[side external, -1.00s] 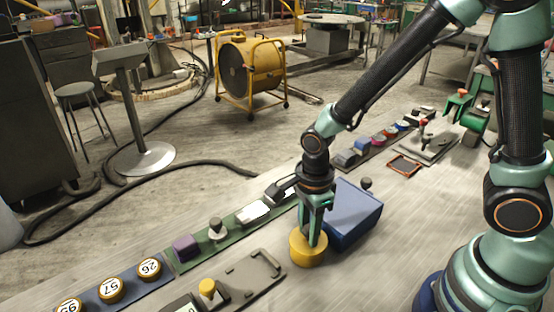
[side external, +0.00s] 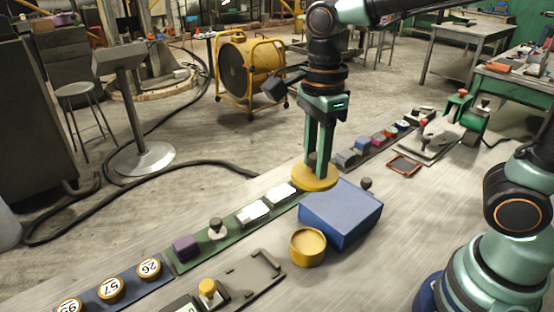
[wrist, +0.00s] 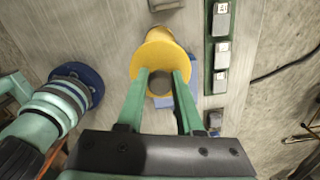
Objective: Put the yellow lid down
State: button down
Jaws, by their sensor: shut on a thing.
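The yellow lid (side external: 313,180) is a flat round disc with a dark grey knob. My gripper (side external: 318,160) is shut on the knob, and the lid hangs about level below the fingers. In the side view it appears behind the blue box (side external: 350,205), overlapping its far edge; its height above the surface is hard to tell. The yellow pot (side external: 308,247) stands open in front of the box. In the wrist view the lid (wrist: 147,62) sits under my gripper (wrist: 160,78), with the knob between the fingers, and hides part of the blue box (wrist: 193,92).
A green strip (side external: 238,226) with white blocks and a purple block runs left of the lid. A dark tray (side external: 255,272) lies front left. A small dark knob (side external: 366,183) stands behind the box. Bare grey tabletop (side external: 375,270) lies right of the pot.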

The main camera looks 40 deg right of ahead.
jog(key=shift+w+d+r, duration=0.1)
jog(key=shift+d+r, duration=0.05)
jog(key=shift+r, duration=0.8)
jog(key=w+d+r, duration=0.2)
jog(key=d, duration=1.1)
jog(key=f, duration=1.9)
jog(key=shift+s+a+f, duration=0.1)
jog(key=shift+a, duration=0.1)
jog(key=c, duration=0.6)
grip_release()
jog(key=shift+f, duration=0.1)
jog(key=shift+o, duration=0.2)
